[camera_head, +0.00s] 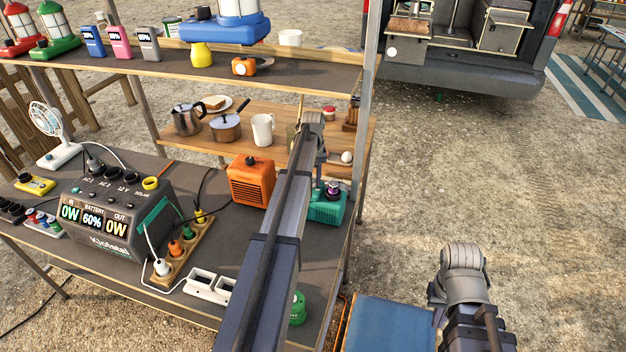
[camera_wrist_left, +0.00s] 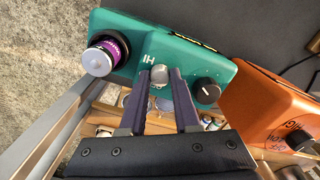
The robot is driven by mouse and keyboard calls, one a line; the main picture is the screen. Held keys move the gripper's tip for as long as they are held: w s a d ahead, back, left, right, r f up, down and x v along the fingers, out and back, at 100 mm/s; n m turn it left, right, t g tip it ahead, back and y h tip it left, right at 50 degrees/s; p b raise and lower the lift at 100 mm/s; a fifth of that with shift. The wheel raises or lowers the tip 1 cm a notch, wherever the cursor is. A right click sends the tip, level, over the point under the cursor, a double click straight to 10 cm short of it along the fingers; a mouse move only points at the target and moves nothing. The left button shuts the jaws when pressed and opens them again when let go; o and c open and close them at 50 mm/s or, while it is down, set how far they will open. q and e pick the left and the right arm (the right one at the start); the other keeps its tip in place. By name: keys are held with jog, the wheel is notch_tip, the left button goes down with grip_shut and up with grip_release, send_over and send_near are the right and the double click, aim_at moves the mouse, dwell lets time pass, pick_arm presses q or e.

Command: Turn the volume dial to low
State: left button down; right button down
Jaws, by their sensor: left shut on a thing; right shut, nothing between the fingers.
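A teal box (camera_head: 328,208) stands at the table's right end. It also shows in the left wrist view (camera_wrist_left: 125,35), with a white "HI" mark beside a silver-grey dial (camera_wrist_left: 158,74). The fingers of my left gripper (camera_wrist_left: 159,80) are shut on this dial, one on each side. A black knob (camera_wrist_left: 207,92) with a white pointer line is on the same face. A round part with a purple label (camera_wrist_left: 105,55) is at the box's other end. The dial's pointer and other marks are hidden.
An orange box (camera_head: 251,181) with a black knob (camera_wrist_left: 302,141) stands close beside the teal box. A power station (camera_head: 115,215) and a socket strip (camera_head: 185,250) are further left. A shelf post (camera_head: 366,100) rises beside my left arm. The gravel at right is open.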

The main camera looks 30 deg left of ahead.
aim_at(313, 182)
pick_arm(q)
jog(key=shift+m, duration=1.8)
jog(key=c, duration=0.6)
grip_release()
notch_tip(313, 182, up, 8)
jog(key=p, duration=0.8)
jog(key=shift+f, duration=0.1)
